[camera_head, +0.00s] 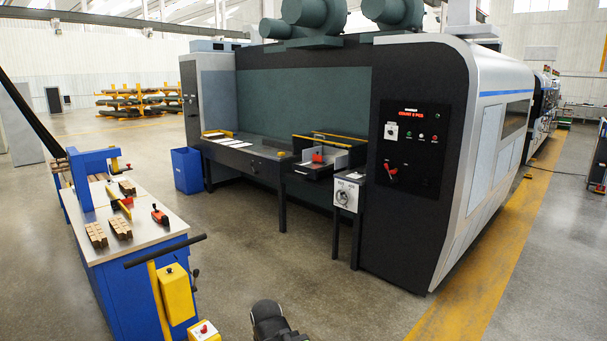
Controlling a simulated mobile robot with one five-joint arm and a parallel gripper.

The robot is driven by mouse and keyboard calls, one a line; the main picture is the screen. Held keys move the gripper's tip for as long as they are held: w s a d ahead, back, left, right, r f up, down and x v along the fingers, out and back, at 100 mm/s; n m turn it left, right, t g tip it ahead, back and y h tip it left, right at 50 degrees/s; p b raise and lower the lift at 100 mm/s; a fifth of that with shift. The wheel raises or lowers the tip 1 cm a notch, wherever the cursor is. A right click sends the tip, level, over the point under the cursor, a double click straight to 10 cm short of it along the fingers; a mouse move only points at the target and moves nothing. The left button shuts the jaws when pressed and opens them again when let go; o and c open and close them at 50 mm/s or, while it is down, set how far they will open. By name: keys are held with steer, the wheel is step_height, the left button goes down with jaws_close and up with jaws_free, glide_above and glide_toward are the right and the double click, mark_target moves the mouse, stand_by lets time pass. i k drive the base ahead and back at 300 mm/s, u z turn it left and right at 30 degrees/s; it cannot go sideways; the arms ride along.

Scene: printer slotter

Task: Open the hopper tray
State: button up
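A long dark printer-slotter machine (420,90) fills the middle and right. At its near side, a black tray-like unit (308,173) stands out beside the feed table, with a red part (317,158) above it. I take this for the hopper tray, but cannot be sure. It is small in view, and whether it is open or shut cannot be told. A dark part of my arm shows at the bottom edge, well short of the machine and apart from it. My gripper's fingers cannot be made out.
A blue bin (187,170) stands by the machine. A control box (346,193) is on legs right of the tray. The floor (270,255) between is clear.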

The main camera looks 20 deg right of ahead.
mark_target(306, 169)
steer(key=u, duration=0.05)
steer(key=k, duration=1)
steer(key=z, duration=0.8)
steer(key=i, duration=7)
steer(key=z, duration=1.3)
steer(key=k, duration=0.1)
steer(key=u, duration=4.95)
